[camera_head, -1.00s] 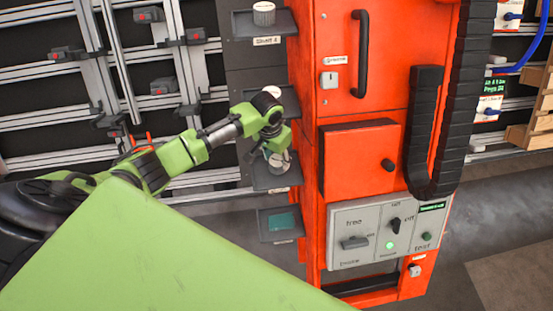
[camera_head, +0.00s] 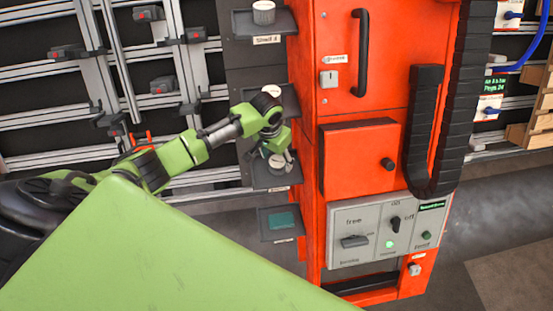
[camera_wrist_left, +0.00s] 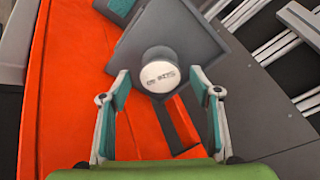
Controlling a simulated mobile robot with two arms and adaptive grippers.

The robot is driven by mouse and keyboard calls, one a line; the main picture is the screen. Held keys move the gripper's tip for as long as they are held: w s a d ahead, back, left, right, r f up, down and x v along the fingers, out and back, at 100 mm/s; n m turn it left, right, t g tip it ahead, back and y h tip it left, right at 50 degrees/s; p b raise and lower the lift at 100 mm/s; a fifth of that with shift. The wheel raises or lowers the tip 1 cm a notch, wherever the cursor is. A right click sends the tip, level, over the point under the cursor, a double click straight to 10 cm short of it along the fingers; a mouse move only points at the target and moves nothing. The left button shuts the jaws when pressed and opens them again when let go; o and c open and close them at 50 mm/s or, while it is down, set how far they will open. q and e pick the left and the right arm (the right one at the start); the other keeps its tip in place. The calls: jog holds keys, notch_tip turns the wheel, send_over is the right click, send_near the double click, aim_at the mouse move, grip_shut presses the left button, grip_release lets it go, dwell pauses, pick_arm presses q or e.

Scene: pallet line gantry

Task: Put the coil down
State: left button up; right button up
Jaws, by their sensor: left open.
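The coil (camera_head: 277,163) is a short cylinder with a pale round top. It stands on a small dark shelf (camera_head: 262,185) on the left side of the orange cabinet, partly hidden by my left gripper (camera_head: 274,154). In the left wrist view the coil (camera_wrist_left: 160,77) shows its white printed top and sits on the dark tray of the shelf (camera_wrist_left: 212,48). There my left gripper (camera_wrist_left: 160,84) is open, with one finger on each side of the coil and visible gaps between. My right gripper is not in view.
Another shelf above holds a similar coil (camera_head: 264,13), and one more pale top (camera_head: 271,91) shows on the shelf between. A lower shelf (camera_head: 280,222) bears a flat teal piece. The orange cabinet (camera_head: 335,50) stands close on the right, with a grey switch panel (camera_head: 345,225).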

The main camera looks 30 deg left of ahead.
aim_at(273, 167)
pick_arm(q)
notch_tip(273, 167, up, 11)
jog(key=s, duration=0.1)
jog(key=shift+s+a+b, duration=0.15)
jog(key=shift+s+b, duration=0.25)
jog(key=shift+b, duration=0.05)
